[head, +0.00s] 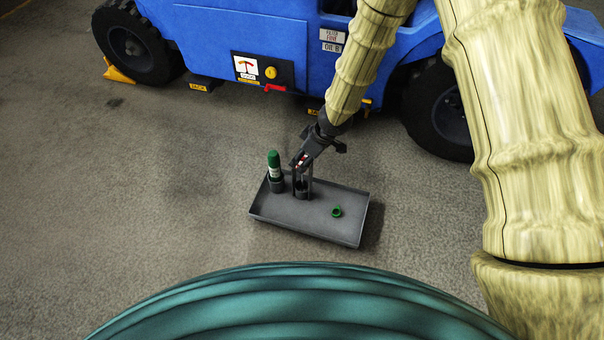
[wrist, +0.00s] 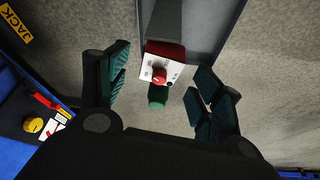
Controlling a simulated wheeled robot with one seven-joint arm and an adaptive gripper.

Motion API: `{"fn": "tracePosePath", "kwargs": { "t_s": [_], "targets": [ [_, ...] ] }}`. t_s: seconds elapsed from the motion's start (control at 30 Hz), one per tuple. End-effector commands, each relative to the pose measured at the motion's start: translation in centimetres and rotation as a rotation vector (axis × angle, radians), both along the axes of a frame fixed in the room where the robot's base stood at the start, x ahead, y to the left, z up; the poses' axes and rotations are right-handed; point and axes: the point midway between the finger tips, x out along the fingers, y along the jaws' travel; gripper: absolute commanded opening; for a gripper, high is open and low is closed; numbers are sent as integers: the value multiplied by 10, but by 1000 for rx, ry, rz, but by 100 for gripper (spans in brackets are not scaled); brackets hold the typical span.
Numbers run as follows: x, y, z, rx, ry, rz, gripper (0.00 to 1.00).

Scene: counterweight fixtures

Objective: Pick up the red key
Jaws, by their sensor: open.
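My gripper (head: 302,165) is over the back of a grey tray (head: 290,215) on the floor. In the wrist view its dark fingers (wrist: 160,78) are apart. Between them in the picture is a white-faced block (wrist: 152,62) with a round red knob (wrist: 160,75); a green cylinder (wrist: 157,97) is just below. No contact with the fingers shows. A red piece (head: 275,88) also sits low on the blue vehicle, by a yellow button; the wrist view shows it at the left (wrist: 44,101). I cannot tell which red thing is the key.
A green-capped bottle (head: 274,165) stands upright in a dark holder on the tray, left of my gripper. A green ring (head: 336,211) lies on the tray's right part. The blue vehicle (head: 235,35) stands behind. Floor left of the tray is clear.

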Motion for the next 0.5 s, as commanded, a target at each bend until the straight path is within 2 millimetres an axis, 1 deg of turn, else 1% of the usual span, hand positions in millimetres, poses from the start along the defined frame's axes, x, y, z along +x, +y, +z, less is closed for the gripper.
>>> {"fn": "tracePosePath", "kwargs": {
  "t_s": [0.03, 0.1, 0.4, 0.43, 0.5],
  "targets": [
    [1, 3, -12, 0, -1, 2, 66],
    [3, 5, -17, -1, -1, 3, 66],
    [5, 7, -19, 1, -1, 1, 66],
    [5, 7, -19, 1, -1, 1, 64],
    [5, 7, -19, 1, -1, 1, 52]
  ]
}}
